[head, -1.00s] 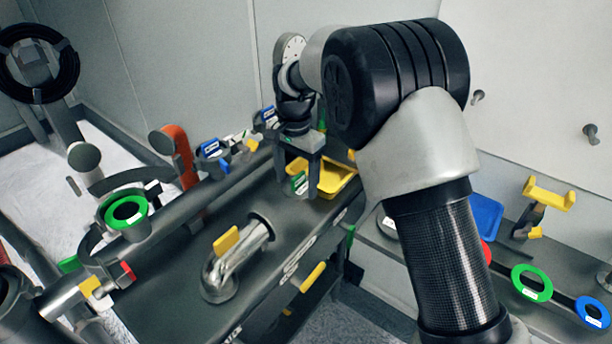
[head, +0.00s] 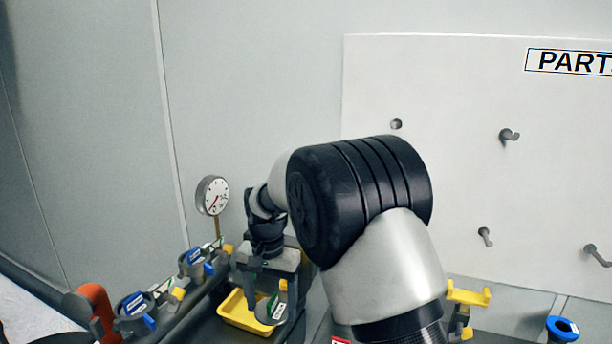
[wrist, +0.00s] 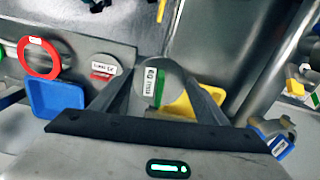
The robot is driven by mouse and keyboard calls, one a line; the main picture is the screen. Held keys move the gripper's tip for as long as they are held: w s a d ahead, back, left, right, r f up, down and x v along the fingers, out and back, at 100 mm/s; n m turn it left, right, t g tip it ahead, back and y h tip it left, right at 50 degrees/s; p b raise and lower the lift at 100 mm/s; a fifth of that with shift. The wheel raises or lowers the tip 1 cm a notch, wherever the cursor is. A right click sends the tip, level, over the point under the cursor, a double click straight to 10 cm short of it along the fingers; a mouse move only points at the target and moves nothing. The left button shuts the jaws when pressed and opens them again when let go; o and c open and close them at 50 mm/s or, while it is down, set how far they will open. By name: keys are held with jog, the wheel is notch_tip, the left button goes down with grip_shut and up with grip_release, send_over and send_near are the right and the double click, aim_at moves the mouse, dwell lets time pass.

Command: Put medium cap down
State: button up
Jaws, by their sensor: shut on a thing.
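My gripper (head: 267,311) is shut on a grey round cap with a green and white label, taken here as the medium cap (head: 278,304). In the wrist view the cap (wrist: 157,80) sits between the two fingers, and its label faces the camera. The yellow tray (head: 235,312) lies below and beside the gripper in the head view. In the wrist view the yellow tray (wrist: 205,103) shows partly behind the right finger. I cannot tell the exact height of the cap above the surface.
In the wrist view, a blue tray (wrist: 57,97), a red ring (wrist: 31,68) and a grey cap with a red label (wrist: 108,61) lie to the left. A blue-labelled clamp (wrist: 276,143) is near the right. A gauge (head: 212,195) stands behind the arm.

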jog(key=s+d+f+n+p, duration=0.1)
jog(key=s+d, duration=0.3)
jog(key=d, duration=0.7)
jog(key=s+d+f+n+p, duration=0.1)
jog(key=s+d+f+n, duration=0.1)
jog(key=d, duration=0.9)
jog(key=shift+s+f, duration=0.55)
jog(key=shift+s, duration=0.65)
jog(key=shift+a, duration=0.1)
